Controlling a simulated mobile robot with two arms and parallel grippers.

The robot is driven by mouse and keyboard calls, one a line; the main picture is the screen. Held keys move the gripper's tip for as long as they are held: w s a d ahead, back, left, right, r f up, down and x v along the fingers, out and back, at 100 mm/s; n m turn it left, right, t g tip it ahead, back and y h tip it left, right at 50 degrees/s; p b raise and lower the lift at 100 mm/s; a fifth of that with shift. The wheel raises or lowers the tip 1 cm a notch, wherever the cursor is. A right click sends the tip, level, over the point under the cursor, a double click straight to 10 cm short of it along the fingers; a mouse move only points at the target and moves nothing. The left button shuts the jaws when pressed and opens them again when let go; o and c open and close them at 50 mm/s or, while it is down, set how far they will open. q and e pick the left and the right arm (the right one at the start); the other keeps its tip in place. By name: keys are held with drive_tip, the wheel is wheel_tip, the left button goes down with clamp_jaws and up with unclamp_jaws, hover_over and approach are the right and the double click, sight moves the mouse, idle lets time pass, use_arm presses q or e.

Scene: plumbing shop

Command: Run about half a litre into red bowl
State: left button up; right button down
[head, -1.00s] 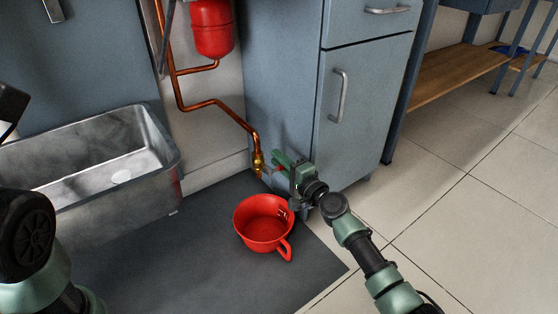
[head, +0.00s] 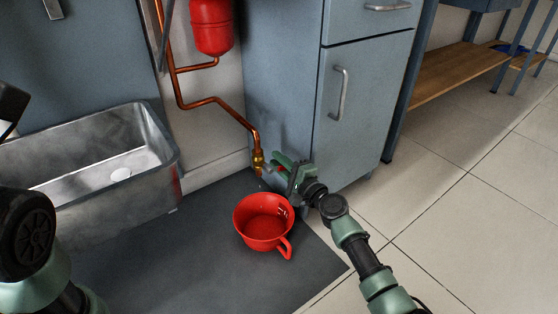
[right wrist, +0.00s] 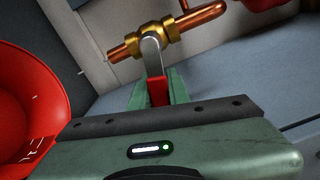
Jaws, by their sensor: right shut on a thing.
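The red bowl (head: 264,238), with a handle on its near right side, stands upright on the dark mat below the brass tap (head: 258,160). It also shows at the left of the right wrist view (right wrist: 25,125). My right gripper (head: 284,169) is shut on the red-sleeved lever (right wrist: 157,92) of the tap, just above and right of the bowl. A faint pale trace shows under the tap outlet; I cannot tell how much water is in the bowl. Of my left arm only links show at the left edge; its gripper is out of view.
A metal trough (head: 160,170) stands left of the dark mat (head: 180,265). A copper pipe (head: 205,101) runs down from the red tank (head: 211,28) to the tap. A grey-blue cabinet (head: 352,130) stands close behind my right gripper. The tiled floor at right is clear.

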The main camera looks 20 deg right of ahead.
drive_tip(key=shift+s+a+f+m, duration=0.1)
drive_tip(key=shift+f+m, duration=0.15)
drive_tip(key=shift+m, duration=0.35)
drive_tip(key=shift+a+f+m, duration=0.15)
drive_tip(key=shift+f+m, duration=0.15)
drive_tip(key=shift+m, duration=0.3)
drive_tip(key=shift+s+a+f+m, duration=0.1)
drive_tip(key=shift+f+m, duration=0.15)
drive_tip(key=shift+m, duration=0.35)
drive_tip(key=c, duration=1.3)
unclamp_jaws()
drive_tip(key=shift+c, duration=0.2)
drive_tip(key=shift+r, duration=0.1)
